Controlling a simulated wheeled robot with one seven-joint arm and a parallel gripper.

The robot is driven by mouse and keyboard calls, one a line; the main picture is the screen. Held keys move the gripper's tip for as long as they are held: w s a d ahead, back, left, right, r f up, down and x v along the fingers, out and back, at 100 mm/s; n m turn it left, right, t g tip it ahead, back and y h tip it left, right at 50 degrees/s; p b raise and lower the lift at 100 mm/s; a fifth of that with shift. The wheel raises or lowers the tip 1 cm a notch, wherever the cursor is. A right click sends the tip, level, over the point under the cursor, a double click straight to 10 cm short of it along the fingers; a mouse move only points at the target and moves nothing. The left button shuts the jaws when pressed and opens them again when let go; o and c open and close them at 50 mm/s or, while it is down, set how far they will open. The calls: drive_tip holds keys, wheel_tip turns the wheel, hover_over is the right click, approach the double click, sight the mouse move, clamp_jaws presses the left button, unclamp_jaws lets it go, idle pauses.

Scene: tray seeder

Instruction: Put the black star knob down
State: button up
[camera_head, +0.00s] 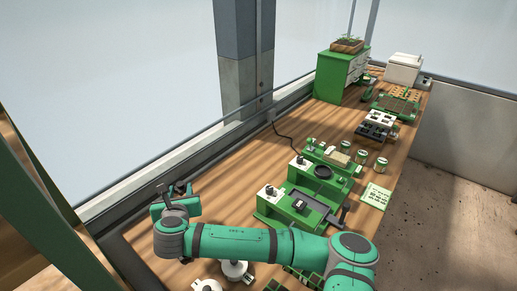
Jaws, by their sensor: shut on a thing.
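My gripper (176,194) is at the end of my green arm, over the near left part of the wooden bench, close to the window-side edge. It is shut on a small dark thing (181,187), which fits the black star knob. Its star shape is too small to make out, and my gripper hides part of it. I cannot tell whether it touches the bench top.
The wooden bench (232,165) has free room behind my gripper. A green drawer cabinet (335,78) stands at the back. White round parts (236,270) lie near my arm.

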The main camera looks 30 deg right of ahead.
drive_tip(key=w+d+f, duration=0.4)
drive_tip(key=w+d, duration=0.1)
drive_tip(key=d, duration=0.2)
hover_over(210, 194)
drive_tip(key=a, duration=0.1)
drive_tip(key=f, duration=0.4)
drive_tip(key=shift+s+f, duration=0.2)
drive_tip(key=shift+s, duration=0.2)
drive_tip(key=shift+w+d+f, duration=0.25)
drive_tip(key=shift+d+f, duration=0.05)
drive_tip(key=shift+f, duration=0.2)
drive_tip(key=shift+w+d+f, duration=0.2)
drive_tip(key=shift+d+f, duration=0.05)
drive_tip(key=shift+f, duration=1.55)
drive_tip(key=shift+f, duration=0.15)
drive_tip(key=shift+f, duration=0.2)
